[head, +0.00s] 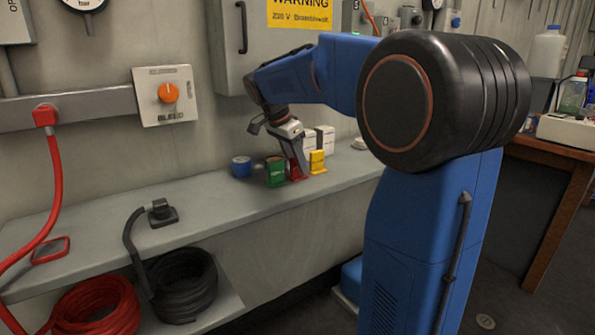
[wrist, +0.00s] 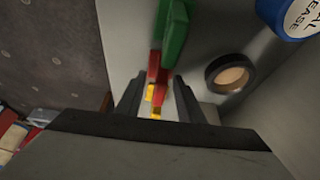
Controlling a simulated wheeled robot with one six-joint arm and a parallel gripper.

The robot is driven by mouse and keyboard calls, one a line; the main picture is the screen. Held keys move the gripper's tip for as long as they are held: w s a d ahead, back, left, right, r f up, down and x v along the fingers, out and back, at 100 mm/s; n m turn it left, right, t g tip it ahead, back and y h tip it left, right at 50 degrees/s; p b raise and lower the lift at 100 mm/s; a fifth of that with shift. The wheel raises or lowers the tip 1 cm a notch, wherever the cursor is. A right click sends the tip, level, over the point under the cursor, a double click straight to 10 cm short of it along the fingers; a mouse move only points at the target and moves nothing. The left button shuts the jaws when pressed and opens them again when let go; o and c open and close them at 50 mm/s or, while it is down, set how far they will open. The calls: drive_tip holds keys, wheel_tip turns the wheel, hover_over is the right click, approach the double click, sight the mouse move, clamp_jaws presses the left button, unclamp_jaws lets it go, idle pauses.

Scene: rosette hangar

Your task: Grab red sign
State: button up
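The red sign (head: 295,173) stands on the grey bench between the green sign (head: 275,173) and the yellow sign (head: 317,162). My gripper (head: 299,163) is low over the bench, at the red sign and partly covering it. In the wrist view my gripper (wrist: 160,95) has its two dark fingers apart, one on each side of the red sign (wrist: 155,66). Gaps seem to show between the fingers and the sign; contact cannot be made out. The green sign (wrist: 174,30) is at the top.
A blue can (head: 241,167) stands left of the green sign. White boxes (head: 325,139) stand behind the signs. A dark ring (wrist: 230,74) lies near the fingers in the wrist view. The bench's left part holds a black plug (head: 162,213) with its cable.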

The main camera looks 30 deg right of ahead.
drive_tip(key=shift+d+f, duration=0.1)
drive_tip(key=shift+f, duration=0.15)
clamp_jaws()
drive_tip(key=shift+r, duration=0.15)
